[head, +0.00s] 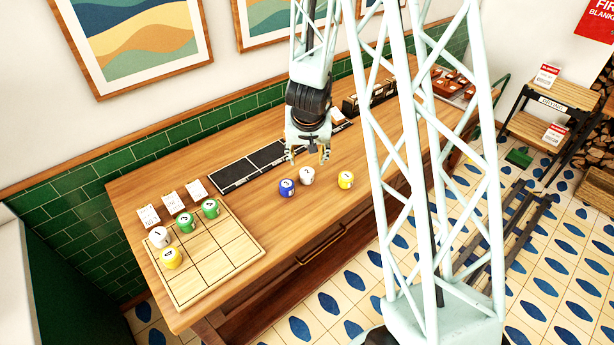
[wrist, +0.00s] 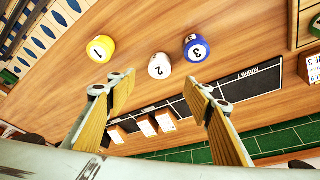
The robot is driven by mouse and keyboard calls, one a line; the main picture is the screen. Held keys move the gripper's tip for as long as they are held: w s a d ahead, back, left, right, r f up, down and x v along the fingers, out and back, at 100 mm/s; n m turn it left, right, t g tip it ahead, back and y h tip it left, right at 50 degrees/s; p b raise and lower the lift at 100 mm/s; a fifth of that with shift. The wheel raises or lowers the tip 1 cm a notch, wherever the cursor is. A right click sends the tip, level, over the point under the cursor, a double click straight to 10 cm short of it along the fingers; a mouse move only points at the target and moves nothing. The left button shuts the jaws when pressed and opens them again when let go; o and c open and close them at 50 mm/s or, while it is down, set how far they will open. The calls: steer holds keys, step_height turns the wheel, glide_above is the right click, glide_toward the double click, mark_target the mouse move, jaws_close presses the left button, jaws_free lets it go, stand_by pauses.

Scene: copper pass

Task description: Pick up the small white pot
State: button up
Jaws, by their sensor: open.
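A small white pot (head: 307,175) marked with a number stands on the wooden counter between a blue pot (head: 286,188) and a yellow pot (head: 346,180). In the wrist view the white pot (wrist: 159,66) shows a 2 and lies beyond the gap between my fingers. My gripper (head: 307,156) is open and empty, above and slightly behind this pot, apart from it. Its two fingers also show in the wrist view (wrist: 160,80). Another white pot (head: 160,237) stands on the gridded wooden board (head: 222,268) at the left.
On the board are also two green pots (head: 210,208) and a yellow pot (head: 171,258). White cards (head: 172,203) stand behind it. Dark label panels (head: 250,165) line the counter's back. The blue and yellow pots flank the white one closely, blue nearest. Counter in front is clear.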

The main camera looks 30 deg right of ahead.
steer(key=shift+f, duration=0.1)
steer(key=b, duration=0.2)
glide_above(307, 173)
steer(key=s+a, duration=0.1)
steer(key=s, duration=0.1)
step_height(307, 173, down, 6)
steer(key=shift+f, duration=0.15)
steer(key=shift+b+x, duration=0.35)
steer(key=shift+x, duration=0.45)
steer(key=shift+w, duration=0.1)
steer(key=shift+b+x, duration=0.35)
steer(key=shift+x, duration=2.2)
steer(key=shift+c, duration=0.9)
steer(key=c, duration=0.8)
